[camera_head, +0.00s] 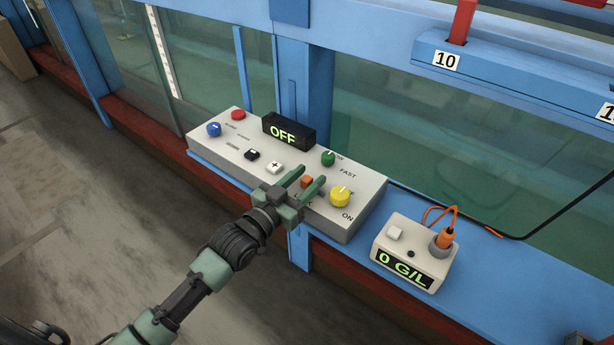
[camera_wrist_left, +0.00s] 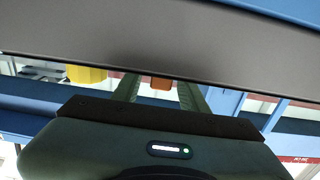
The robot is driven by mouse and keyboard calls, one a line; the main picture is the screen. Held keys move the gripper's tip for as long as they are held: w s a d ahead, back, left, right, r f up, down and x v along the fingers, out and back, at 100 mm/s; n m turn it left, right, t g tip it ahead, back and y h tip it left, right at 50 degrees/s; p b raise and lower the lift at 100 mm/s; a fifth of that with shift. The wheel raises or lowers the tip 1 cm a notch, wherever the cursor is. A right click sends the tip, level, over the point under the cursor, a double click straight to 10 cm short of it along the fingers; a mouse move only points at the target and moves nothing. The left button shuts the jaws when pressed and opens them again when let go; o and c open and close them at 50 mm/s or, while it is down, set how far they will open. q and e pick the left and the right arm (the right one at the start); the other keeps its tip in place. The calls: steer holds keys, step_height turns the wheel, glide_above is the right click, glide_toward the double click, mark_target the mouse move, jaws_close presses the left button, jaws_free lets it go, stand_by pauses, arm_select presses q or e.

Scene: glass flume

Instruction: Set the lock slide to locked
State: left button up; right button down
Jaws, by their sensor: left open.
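The lock slide seems to be the small orange block (camera_head: 306,182) on the sloped top of the white control box (camera_head: 225,145); the lettering near it is partly hidden by my gripper. My left gripper (camera_head: 311,175) is open above the box, with its green fingers on either side of the orange block. I cannot tell whether they touch it. In the left wrist view the orange block (camera_wrist_left: 160,83) shows between the two fingers, and the box's grey face fills the top. The slide's setting cannot be read. My right gripper is not in view.
Beside the slide are a yellow knob (camera_head: 340,196) and a green knob (camera_head: 328,158). A blue knob (camera_head: 214,129) and red button (camera_head: 238,114) are farther left. A meter reading 0 G/L (camera_head: 411,251) stands to the right.

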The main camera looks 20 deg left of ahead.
arm_select(q)
jaws_close()
stand_by(1.5)
